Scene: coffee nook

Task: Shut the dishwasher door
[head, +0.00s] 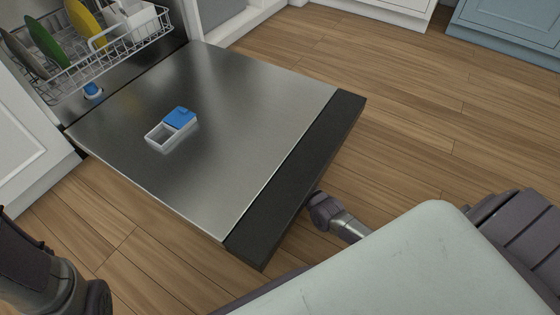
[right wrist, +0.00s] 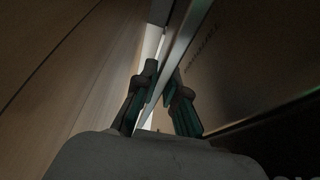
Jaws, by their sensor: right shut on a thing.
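The dishwasher door (head: 230,110) is folded down and lies about flat, its steel inner face up, with a dark strip (head: 300,180) along its free edge. My right gripper is at this edge, partly hidden under the door and my own arm in the head view. In the right wrist view my right gripper (right wrist: 163,72) is shut on the door's edge, with one finger on each side of the thin panel (right wrist: 240,55). Only a dark part of my left arm shows at the lower left of the head view; its gripper is not in view.
A dish rack (head: 125,45) with several coloured plates stands inside the dishwasher at the upper left. A detergent compartment with a blue lid (head: 179,117) is on the door. White (head: 20,130) and blue cabinets (head: 510,30) border the wooden floor (head: 420,110), which is clear on the right.

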